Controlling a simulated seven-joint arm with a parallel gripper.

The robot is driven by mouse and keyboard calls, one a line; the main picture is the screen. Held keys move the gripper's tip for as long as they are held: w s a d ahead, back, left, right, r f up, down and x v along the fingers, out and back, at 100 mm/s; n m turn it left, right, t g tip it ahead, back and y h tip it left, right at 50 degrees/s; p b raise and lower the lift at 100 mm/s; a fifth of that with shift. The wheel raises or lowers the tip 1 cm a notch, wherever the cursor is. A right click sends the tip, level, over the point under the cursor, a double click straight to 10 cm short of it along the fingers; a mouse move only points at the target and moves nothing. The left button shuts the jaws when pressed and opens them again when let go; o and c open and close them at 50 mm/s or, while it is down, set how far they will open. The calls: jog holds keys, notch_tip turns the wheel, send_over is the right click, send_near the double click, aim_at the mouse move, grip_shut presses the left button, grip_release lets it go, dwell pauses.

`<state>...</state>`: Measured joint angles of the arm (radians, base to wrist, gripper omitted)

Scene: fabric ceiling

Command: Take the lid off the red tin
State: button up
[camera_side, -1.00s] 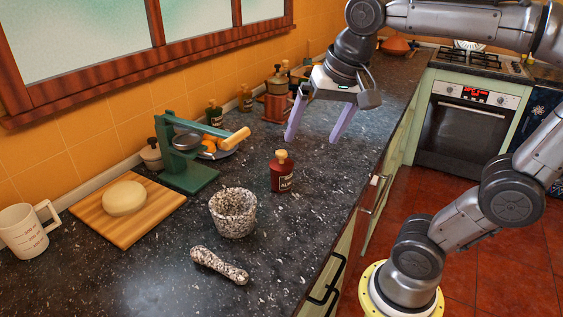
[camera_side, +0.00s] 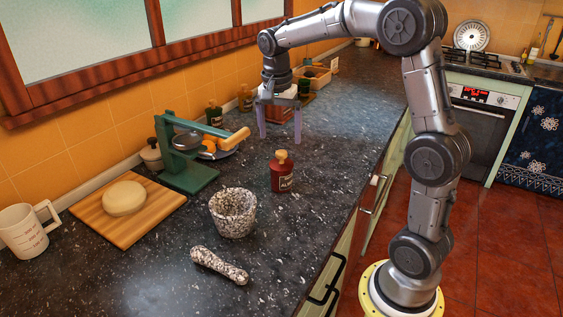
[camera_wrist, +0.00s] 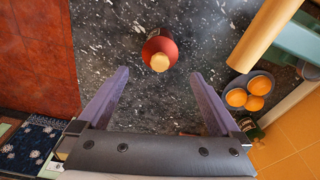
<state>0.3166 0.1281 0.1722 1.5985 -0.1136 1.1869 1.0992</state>
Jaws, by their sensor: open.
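My gripper (camera_side: 280,140) is open with its lilac fingers pointing down, over the far part of the dark counter. It also shows in the wrist view (camera_wrist: 160,75), with nothing between the fingers. A reddish box-shaped thing (camera_side: 279,113) shows between the fingers in the side view, partly hidden; I cannot tell whether it is the red tin or has a lid. A dark red bottle-like container (camera_side: 283,177) with a label and a tan top stands upright nearer the camera. In the wrist view it (camera_wrist: 160,45) lies beyond the fingertips, untouched.
A speckled mortar (camera_side: 233,213), pestle (camera_side: 219,266), board (camera_side: 95,215) and mug (camera_side: 25,230) are nearer. The counter's right side is mostly clear.

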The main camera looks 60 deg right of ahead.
aim_at(281, 152)
jog(key=f, duration=0.2)
jog(key=d+f, duration=0.1)
jog(key=f, duration=0.5)
jog(key=shift+w+d+f, duration=0.1)
jog(key=shift+d, duration=0.05)
jog(key=shift+c, duration=0.2)
jog(key=c, duration=1.1)
